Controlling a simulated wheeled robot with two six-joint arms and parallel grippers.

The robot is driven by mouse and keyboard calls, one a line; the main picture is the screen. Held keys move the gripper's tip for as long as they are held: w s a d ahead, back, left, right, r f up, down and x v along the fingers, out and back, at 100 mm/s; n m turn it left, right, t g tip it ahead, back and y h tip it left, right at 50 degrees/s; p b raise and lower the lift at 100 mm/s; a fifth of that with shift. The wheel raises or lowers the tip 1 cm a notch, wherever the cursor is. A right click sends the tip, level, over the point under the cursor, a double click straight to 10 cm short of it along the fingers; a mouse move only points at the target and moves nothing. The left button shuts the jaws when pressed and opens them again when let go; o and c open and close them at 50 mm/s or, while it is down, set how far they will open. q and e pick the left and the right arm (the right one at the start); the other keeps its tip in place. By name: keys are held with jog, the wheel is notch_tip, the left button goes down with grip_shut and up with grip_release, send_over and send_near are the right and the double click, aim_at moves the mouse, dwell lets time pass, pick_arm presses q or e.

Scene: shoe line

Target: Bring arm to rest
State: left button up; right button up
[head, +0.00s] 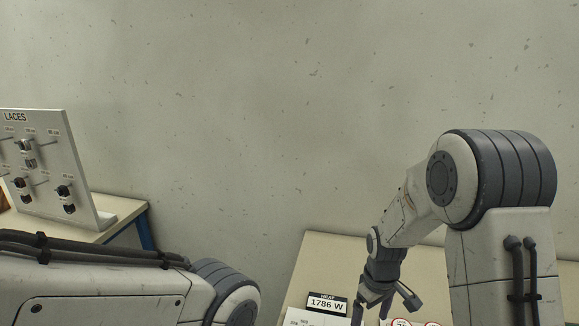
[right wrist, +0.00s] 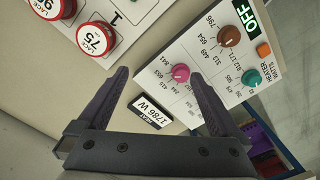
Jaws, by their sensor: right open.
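My right gripper (head: 384,306) hangs pointing down over the beige table (head: 322,259) at the lower right of the head view. In the right wrist view its two dark fingers (right wrist: 159,74) are spread apart with nothing between them. A panel with a pink knob (right wrist: 180,73) lies beyond the fingertips. My left arm crosses the bottom left of the head view, and its gripper is out of the picture.
A HEAT display reading 1786 W (head: 327,303) sits on the table left of my right gripper. The panel also carries a brown knob (right wrist: 228,36) and a teal knob (right wrist: 251,77). Red LACE dials (right wrist: 95,39) are nearby. A LACES board (head: 50,165) stands far left.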

jog(key=a+m+p, duration=0.1)
jog(key=a+m, duration=0.3)
jog(key=a, duration=0.4)
jog(key=shift+a+f, duration=0.25)
jog(key=shift+f, duration=0.2)
